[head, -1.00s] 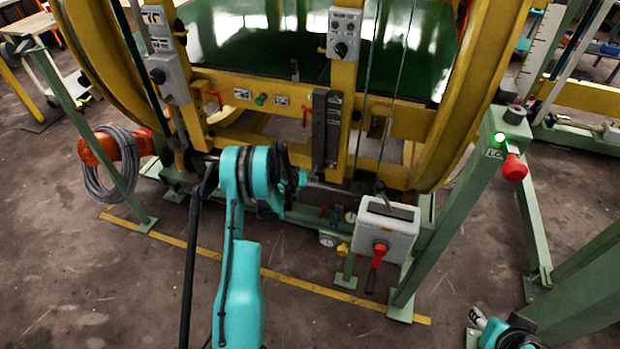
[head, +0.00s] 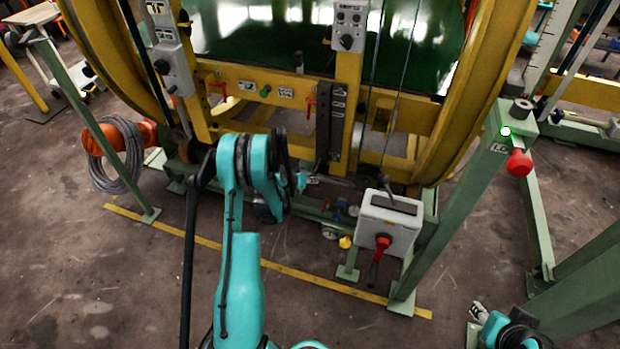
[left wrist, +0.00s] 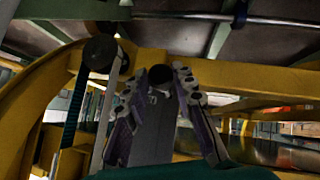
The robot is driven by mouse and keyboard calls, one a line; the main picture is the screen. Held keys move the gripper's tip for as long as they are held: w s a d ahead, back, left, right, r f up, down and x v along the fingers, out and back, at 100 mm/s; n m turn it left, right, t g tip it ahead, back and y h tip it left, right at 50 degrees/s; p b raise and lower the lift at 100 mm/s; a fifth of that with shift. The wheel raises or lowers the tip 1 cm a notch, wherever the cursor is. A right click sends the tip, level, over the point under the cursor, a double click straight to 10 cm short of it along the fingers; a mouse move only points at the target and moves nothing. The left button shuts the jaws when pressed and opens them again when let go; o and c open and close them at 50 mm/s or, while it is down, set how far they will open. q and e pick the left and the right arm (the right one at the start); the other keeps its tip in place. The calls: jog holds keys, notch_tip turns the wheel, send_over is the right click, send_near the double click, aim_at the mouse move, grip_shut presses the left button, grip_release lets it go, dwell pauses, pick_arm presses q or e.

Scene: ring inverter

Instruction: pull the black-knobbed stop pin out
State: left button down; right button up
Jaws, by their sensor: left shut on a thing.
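In the left wrist view, a round black knob (left wrist: 160,75) stands at the top of a long grey plate, between the fingertips of my left gripper (left wrist: 156,78). The gripper is shut on this knob, one jointed finger on each side. The pin's shaft behind the knob is hidden. In the head view, my teal left arm (head: 240,285) reaches up to the yellow frame, and its own wrist hides the fingers and the knob. My right gripper (head: 480,312) shows only partly at the bottom right, away from the frame; its jaws cannot be made out.
In the head view, a grey switch box (head: 388,222) with a red handle stands right of my arm. A green post (head: 470,185) stands further right, and a coiled cable (head: 115,155) hangs at left.

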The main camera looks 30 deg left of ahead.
pick_arm(q)
jog(key=shift+s+d, duration=0.25)
jog(key=shift+s, duration=0.85)
